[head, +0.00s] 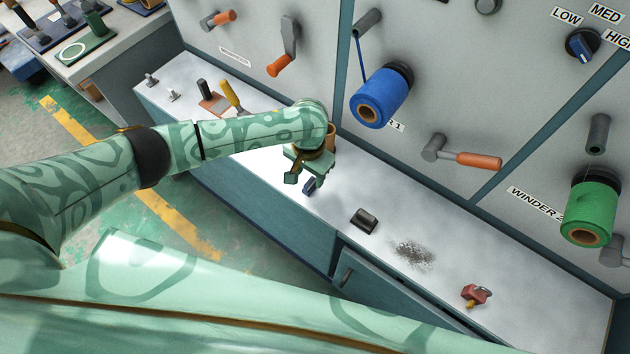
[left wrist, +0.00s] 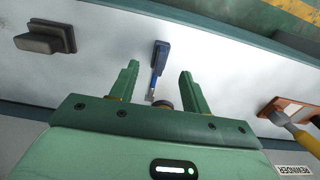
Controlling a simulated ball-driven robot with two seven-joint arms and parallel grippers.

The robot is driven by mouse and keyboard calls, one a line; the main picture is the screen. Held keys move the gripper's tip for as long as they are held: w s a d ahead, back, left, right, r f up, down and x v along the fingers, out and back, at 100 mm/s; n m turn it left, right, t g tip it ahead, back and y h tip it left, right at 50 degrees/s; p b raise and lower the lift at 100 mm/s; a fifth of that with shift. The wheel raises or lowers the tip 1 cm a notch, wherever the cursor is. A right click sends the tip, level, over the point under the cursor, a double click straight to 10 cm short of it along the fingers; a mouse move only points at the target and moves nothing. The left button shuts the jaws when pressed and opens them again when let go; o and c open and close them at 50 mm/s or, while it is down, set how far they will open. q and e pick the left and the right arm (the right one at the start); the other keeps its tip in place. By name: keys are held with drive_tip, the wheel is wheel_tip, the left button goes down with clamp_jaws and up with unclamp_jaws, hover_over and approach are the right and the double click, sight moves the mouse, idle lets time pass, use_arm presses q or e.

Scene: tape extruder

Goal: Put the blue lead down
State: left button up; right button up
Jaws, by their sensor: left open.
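The blue lead (head: 310,186) is a small dark blue piece, seen just below my left gripper (head: 304,180) over the white bench top. In the left wrist view the blue lead (left wrist: 160,56) shows between and beyond the fingertips, with a thin blue and pale end toward the palm. My left gripper (left wrist: 159,72) is open there, with clear gaps between the lead and both fingers. The lead appears to lie on the bench, but its contact with the surface is partly hidden. My right gripper is not in view.
A dark block (head: 364,220), grey debris (head: 413,254) and a red piece (head: 475,294) lie along the bench (head: 530,300). A yellow-handled tool (head: 231,95) lies left of my gripper. The panel behind carries a blue spool (head: 383,94) and a green spool (head: 592,205).

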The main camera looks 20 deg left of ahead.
sight(309, 182)
use_arm(q)
wheel_tip(309, 182, down, 5)
drive_tip(key=b, duration=0.3)
drive_tip(key=shift+r, duration=0.15)
clamp_jaws()
drive_tip(key=shift+r, duration=0.1)
